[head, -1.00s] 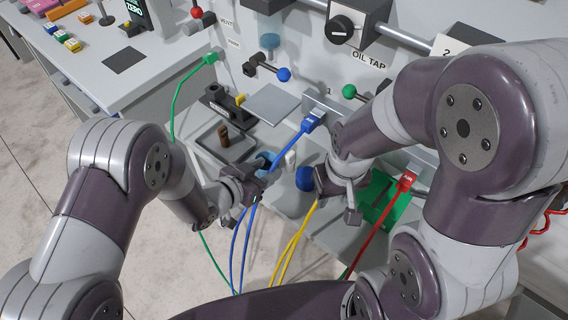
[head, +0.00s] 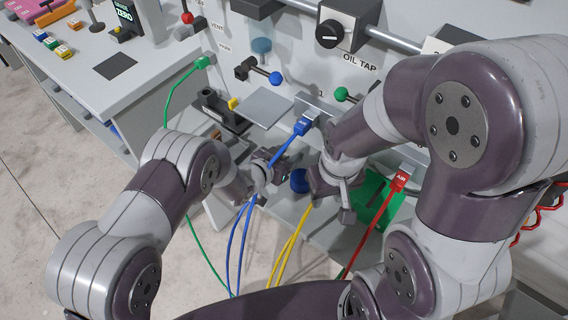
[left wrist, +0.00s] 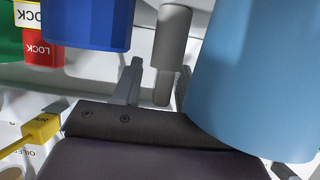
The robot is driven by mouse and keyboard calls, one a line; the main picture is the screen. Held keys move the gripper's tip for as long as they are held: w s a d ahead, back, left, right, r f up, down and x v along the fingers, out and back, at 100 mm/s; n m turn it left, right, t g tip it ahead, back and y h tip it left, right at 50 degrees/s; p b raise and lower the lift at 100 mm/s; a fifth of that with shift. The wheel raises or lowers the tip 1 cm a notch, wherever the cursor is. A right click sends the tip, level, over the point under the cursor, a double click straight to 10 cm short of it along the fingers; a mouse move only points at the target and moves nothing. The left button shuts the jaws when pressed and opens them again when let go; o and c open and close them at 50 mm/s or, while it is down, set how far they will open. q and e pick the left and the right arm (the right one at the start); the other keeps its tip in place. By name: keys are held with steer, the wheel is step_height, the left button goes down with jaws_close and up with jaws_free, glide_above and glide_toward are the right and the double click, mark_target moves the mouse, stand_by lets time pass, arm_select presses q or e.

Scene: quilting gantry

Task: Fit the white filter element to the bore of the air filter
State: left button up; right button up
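I cannot tell whether the fingers touch the stem. A light blue cylinder (left wrist: 250,75), possibly the air filter, stands close by and partly hides one finger. In the head view my left gripper hides this spot, and no bore shows. My right gripper (head: 349,200) hangs to the right; its finger gap is unclear.
A dark blue round part (head: 299,180) sits between the grippers. Blue hoses (head: 240,235), a yellow hose (head: 290,250) and a red hose (head: 372,232) cross the front. A green panel (head: 372,203) lies behind the right gripper. A grey plate (head: 265,106) is clear.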

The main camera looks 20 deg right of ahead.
arm_select(q)
jaws_close()
